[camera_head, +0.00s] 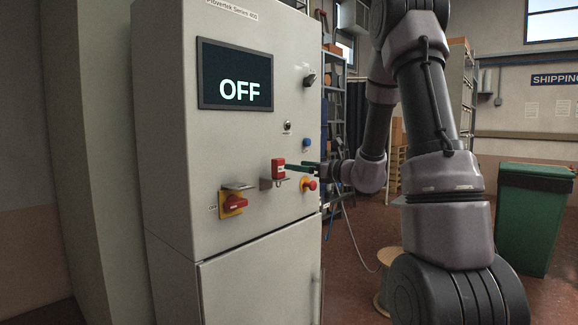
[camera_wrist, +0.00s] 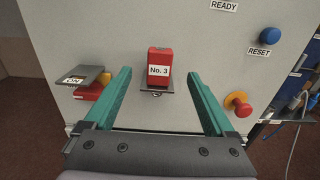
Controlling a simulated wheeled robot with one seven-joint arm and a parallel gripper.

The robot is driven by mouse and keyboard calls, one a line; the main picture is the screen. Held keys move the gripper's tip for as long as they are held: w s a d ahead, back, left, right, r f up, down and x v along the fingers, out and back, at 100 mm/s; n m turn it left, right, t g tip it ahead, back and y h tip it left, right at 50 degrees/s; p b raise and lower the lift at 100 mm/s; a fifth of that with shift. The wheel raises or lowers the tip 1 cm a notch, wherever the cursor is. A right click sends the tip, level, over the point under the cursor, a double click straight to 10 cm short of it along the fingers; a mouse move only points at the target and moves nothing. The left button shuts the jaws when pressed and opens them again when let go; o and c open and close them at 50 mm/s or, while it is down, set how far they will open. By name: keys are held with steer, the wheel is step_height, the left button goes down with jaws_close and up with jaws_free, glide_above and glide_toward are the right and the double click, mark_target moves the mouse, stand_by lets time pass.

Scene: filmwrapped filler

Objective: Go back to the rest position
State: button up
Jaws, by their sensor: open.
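My gripper (camera_head: 301,168) is in front of the grey machine cabinet (camera_head: 258,138), at the height of its controls. In the wrist view my gripper (camera_wrist: 160,98) is open, with one green finger on each side of a red block (camera_wrist: 159,68) labelled "No. 3". Both fingers look apart from the block. In the head view the red block (camera_head: 278,168) rests on a small metal bracket (camera_head: 268,184). My arm reaches in from the right.
The cabinet screen (camera_head: 235,90) reads OFF. A green bin (camera_head: 533,220) stands at far right.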

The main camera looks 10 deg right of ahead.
steer(key=s+a+r+n+g, duration=0.1)
steer(key=s+a+n+g, duration=0.25)
steer(key=s, duration=0.25)
steer(key=s+a+r+n+g+y, duration=0.1)
steer(key=s+a+r+n+g, duration=0.15)
steer(key=s+n, duration=0.35)
steer(key=s+a+r+n+g, duration=0.1)
steer(key=s+a+n+g, duration=0.25)
steer(key=s, duration=0.35)
steer(key=s+d+n+t+h, duration=0.2)
steer(key=s+d+n+h, duration=0.7)
steer(key=s+n, duration=0.2)
steer(key=shift+s+d+r+n+h, duration=0.25)
steer(key=shift+s+r+n+h, duration=0.05)
steer(key=shift+s, duration=0.8)
